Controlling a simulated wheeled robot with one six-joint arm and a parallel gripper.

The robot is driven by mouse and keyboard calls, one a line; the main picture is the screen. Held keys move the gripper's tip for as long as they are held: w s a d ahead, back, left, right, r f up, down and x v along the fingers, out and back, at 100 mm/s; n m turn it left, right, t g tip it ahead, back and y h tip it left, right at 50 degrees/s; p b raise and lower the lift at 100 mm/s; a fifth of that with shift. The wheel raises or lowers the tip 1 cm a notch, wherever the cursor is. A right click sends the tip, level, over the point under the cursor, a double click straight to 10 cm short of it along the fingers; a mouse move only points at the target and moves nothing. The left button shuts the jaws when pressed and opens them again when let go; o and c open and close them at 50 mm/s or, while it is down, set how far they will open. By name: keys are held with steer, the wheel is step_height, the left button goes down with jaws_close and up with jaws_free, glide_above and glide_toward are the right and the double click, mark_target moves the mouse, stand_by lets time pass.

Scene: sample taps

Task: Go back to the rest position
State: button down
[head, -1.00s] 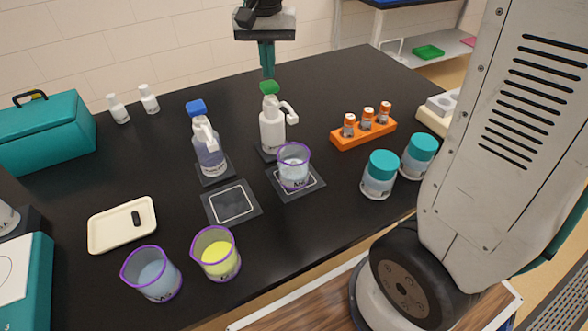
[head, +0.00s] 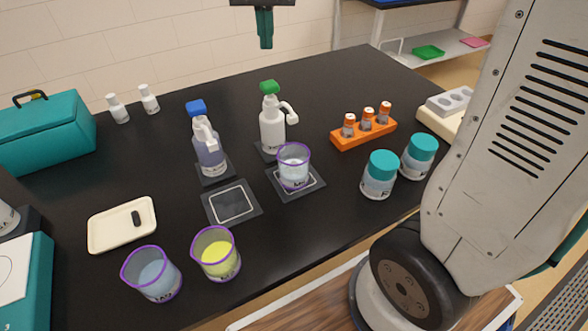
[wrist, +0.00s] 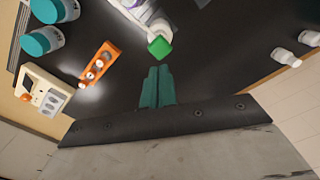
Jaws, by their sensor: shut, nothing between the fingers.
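My gripper (head: 265,28) is at the top of the head view, above the back of the black table and clear of everything. Its teal fingers are shut together and hold nothing; they also show in the wrist view (wrist: 157,88). Below it stands the white tap bottle with the green cap (head: 272,122); the cap also shows just past the fingertips in the wrist view (wrist: 160,47). A beaker with a purple rim (head: 293,168) stands on a dark pad in front of that bottle. The bottle with the blue cap (head: 207,145) stands to the left, with an empty pad (head: 232,203) in front.
Two purple-rimmed beakers, one bluish (head: 152,274) and one yellow (head: 216,254), stand near the front edge. An orange rack (head: 363,134) holds small vials. Two teal-lidded jars (head: 379,175) stand at right. A white tray (head: 110,228) and teal box (head: 45,135) are at left.

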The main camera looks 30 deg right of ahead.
stand_by(0.4)
steer(key=s+d+f+n, duration=0.1)
steer(key=s+f+n, duration=0.2)
steer(key=s, duration=1)
steer(key=s+d+f+n+t, duration=0.1)
steer(key=s+d+f+n, duration=0.1)
steer(key=s, duration=1.1)
steer(key=shift+f+n, duration=0.5)
